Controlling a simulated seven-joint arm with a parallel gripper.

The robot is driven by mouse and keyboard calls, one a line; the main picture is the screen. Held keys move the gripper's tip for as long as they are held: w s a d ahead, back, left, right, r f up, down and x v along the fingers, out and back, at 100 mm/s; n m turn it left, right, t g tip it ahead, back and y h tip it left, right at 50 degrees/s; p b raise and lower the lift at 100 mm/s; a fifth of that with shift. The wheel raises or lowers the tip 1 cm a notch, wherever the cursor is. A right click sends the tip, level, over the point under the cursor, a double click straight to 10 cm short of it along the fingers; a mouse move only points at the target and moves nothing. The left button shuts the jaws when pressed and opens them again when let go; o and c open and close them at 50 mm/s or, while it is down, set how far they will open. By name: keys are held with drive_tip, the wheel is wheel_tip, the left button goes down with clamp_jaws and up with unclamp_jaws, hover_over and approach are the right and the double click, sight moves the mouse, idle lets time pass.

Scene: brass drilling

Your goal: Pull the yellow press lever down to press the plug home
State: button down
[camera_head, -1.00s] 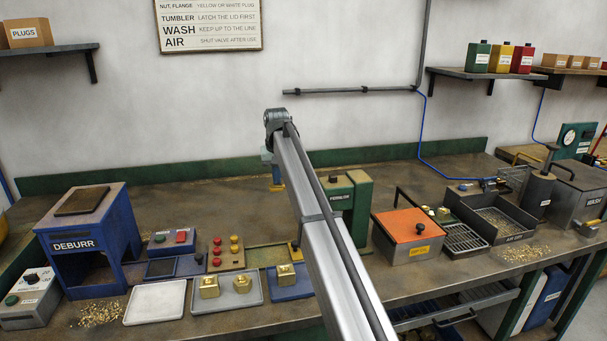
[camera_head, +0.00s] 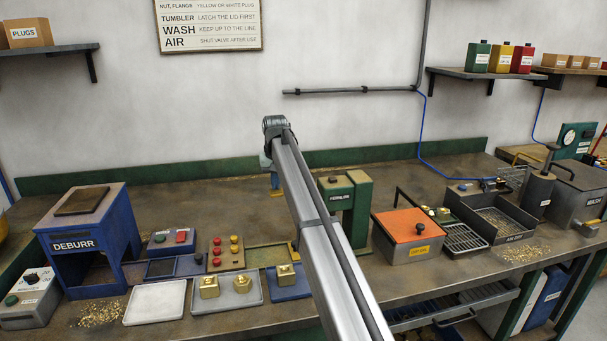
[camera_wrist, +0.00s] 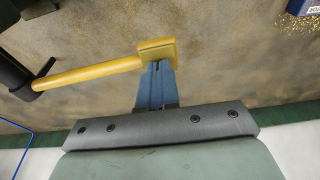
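The yellow press lever (camera_wrist: 88,73) runs across the wrist view from a dark pivot at the left to a squarish yellow end block (camera_wrist: 157,46). My gripper (camera_wrist: 158,68) has its blue fingers side by side with only a thin line between them, and their tips meet the yellow block. It looks shut against the block rather than spread around it. In the head view my gripper (camera_head: 275,178) is small, left of the green press (camera_head: 360,205) labelled FERRULE. My arm hides part of the press and most of the lever. I cannot see the plug under the press.
A blue DEBURR machine (camera_head: 85,240) stands at the left. Brass parts sit on a grey tray (camera_head: 228,304) and a blue tray (camera_head: 290,294) in front. An orange-lidded box (camera_head: 407,226) is right of the press. The bench behind my gripper is clear.

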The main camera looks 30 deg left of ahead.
drive_tip(key=shift+f, duration=0.2)
drive_tip(key=shift+s+a+f, duration=0.1)
drive_tip(key=shift+f, duration=0.9)
drive_tip(key=shift+w+d+f, duration=0.1)
drive_tip(key=shift+d+f, duration=0.05)
drive_tip(key=shift+f, duration=0.3)
drive_tip(key=shift+w+d+f, duration=0.1)
drive_tip(key=shift+f, duration=0.3)
idle(0.9)
drive_tip(key=shift+r, duration=0.2)
idle(0.3)
wheel_tip(320, 180, up, 18)
idle(3.1)
drive_tip(key=shift+f, duration=0.15)
